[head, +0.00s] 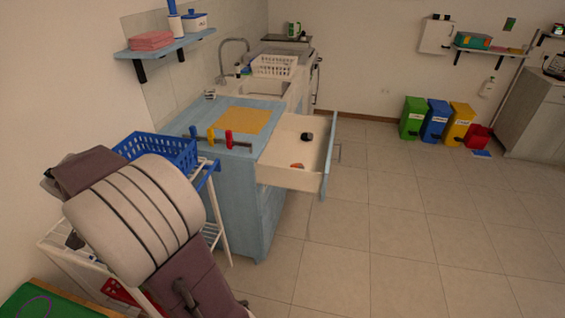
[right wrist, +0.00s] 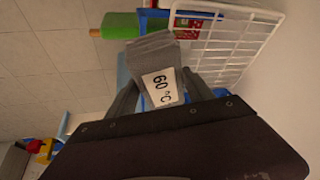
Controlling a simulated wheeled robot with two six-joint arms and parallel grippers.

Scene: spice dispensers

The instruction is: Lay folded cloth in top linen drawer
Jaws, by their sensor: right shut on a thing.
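My right gripper (right wrist: 160,88) is shut on a grey folded cloth (right wrist: 152,47) in the right wrist view. The cloth has a white label reading "60 °C", and one dark finger is on each side of it. In the head view neither the cloth nor a gripper's fingertips can be made out; a large arm of mine covers the lower left. The open top drawer (head: 287,175) juts to the right from the blue cabinet (head: 240,205) in the head view. A small black thing (head: 307,137) and an orange thing (head: 297,166) lie inside it.
A white trolley (head: 224,238) with a blue basket (head: 160,150) stands left of the cabinet. A yellow mat (head: 240,120) and a rail of coloured dispensers (head: 228,140) are on the counter. A white wire rack (right wrist: 235,45) is close to the cloth. Floor right of the drawer is clear.

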